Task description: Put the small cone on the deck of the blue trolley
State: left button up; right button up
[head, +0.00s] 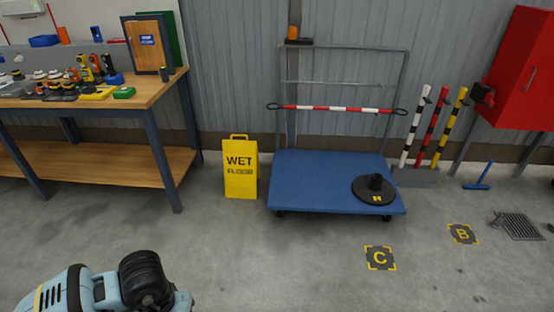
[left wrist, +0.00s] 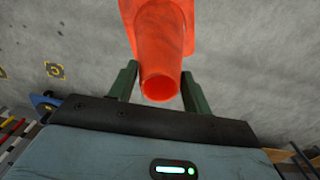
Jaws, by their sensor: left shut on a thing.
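The small cone (left wrist: 160,50) is orange and sits between the two green fingers of my left gripper (left wrist: 160,92) in the left wrist view. The gripper is shut on it, with the cone's round end near the palm and its wider base away from it. In the head view my left arm shows at the bottom left, but the fingers and cone are out of frame. The blue trolley (head: 310,183) stands against the wall in the head view, beyond my left arm and to its right. My right gripper is in neither view.
A black round base (head: 376,189) with a short stub sits on the right of the trolley's deck; the left part is bare. A yellow wet floor sign (head: 240,172) stands left of the trolley. A workbench (head: 150,95) is at left. Floor in front is clear.

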aim_at(300, 185)
jog(key=i, duration=1.9)
jog(key=i+j+z, duration=0.2)
jog(key=i+z, duration=0.25)
jog(key=i+j+z, duration=0.85)
jog(key=i, duration=0.05)
